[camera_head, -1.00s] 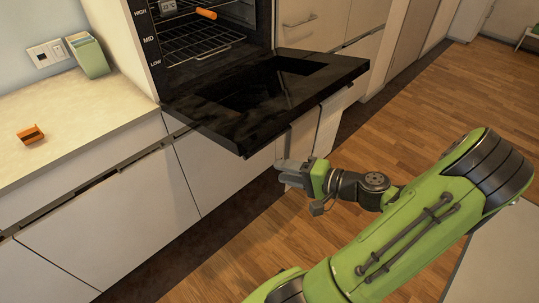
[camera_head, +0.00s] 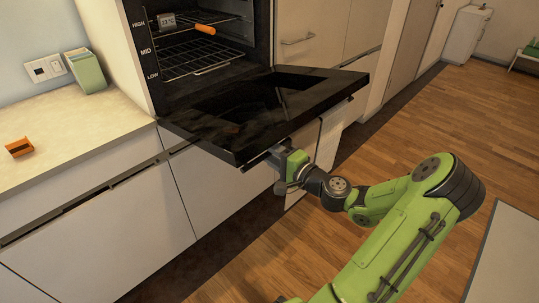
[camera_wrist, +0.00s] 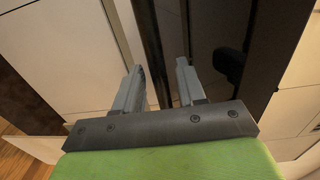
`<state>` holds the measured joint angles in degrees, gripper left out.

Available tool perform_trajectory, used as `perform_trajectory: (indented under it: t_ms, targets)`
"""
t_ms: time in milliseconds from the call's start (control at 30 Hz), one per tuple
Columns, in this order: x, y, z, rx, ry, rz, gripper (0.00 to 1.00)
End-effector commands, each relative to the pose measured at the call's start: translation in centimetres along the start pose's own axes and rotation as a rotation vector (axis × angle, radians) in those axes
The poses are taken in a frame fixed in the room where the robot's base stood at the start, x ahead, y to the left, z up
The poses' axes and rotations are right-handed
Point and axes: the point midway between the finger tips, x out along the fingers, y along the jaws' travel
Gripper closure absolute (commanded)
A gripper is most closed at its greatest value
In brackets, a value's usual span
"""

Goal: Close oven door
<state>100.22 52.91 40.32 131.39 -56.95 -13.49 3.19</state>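The black oven door (camera_head: 262,105) is folded down open, nearly level, in front of the oven cavity (camera_head: 200,50). My gripper (camera_head: 272,160) is at the door's front edge, partly below it in the head view. In the wrist view my gripper (camera_wrist: 160,72) has its two grey fingers spread apart, and the dark door (camera_wrist: 225,45) fills the area beyond the right finger. The door's edge shows between the fingers; I cannot tell whether they touch it.
Inside the oven are a wire rack (camera_head: 195,58) and an orange-handled item (camera_head: 205,29). White cabinets (camera_head: 110,235) stand below the counter, which holds a green container (camera_head: 87,72) and an orange object (camera_head: 19,147).

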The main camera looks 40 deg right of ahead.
Motion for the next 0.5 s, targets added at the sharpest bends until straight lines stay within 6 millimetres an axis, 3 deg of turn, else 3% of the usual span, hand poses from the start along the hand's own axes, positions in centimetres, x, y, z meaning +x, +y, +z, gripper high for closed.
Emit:
perform_trajectory:
  t_ms: [300, 500]
  targets:
    - [0.53, -0.04, 0.02, 0.002, 0.000, 0.000, 0.62]
    - [0.50, -0.03, 0.02, 0.001, 0.000, 0.000, 0.92]
